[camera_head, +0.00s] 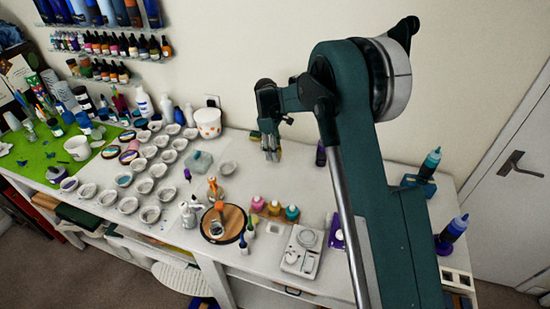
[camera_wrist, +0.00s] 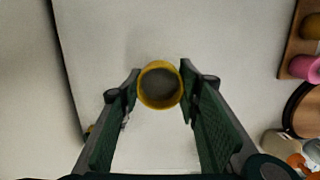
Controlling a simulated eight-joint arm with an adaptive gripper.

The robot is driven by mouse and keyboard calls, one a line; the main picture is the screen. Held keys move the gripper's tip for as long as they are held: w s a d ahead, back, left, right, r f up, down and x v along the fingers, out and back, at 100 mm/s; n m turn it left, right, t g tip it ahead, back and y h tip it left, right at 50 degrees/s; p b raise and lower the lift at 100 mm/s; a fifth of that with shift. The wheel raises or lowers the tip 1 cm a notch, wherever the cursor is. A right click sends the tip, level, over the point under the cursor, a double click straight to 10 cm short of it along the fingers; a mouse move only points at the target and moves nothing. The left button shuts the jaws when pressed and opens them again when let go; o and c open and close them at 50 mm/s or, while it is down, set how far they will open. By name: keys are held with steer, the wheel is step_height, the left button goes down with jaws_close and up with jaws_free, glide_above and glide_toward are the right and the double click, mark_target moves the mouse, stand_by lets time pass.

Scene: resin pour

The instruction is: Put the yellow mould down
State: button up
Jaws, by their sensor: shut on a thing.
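The yellow mould (camera_wrist: 144,88) is a small round cup with a yellow rim and a greyish inside, seen from above in the wrist view. My gripper (camera_wrist: 160,88) is shut on it, with one fingertip on each side of the rim. In the head view my gripper (camera_head: 270,154) points down over the back part of the white table (camera_head: 310,165). I cannot clearly make out the mould there. I cannot tell whether its base touches the table.
Several white cups (camera_head: 150,214) stand to the left. Table around the gripper looks mostly bare.

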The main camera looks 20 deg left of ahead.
steer(key=shift+f, duration=1.85)
steer(key=shift+f, duration=0.15)
steer(key=o, duration=0.9)
step_height(320, 180, up, 12)
steer(key=a, duration=0.1)
steer(key=shift+a, duration=0.25)
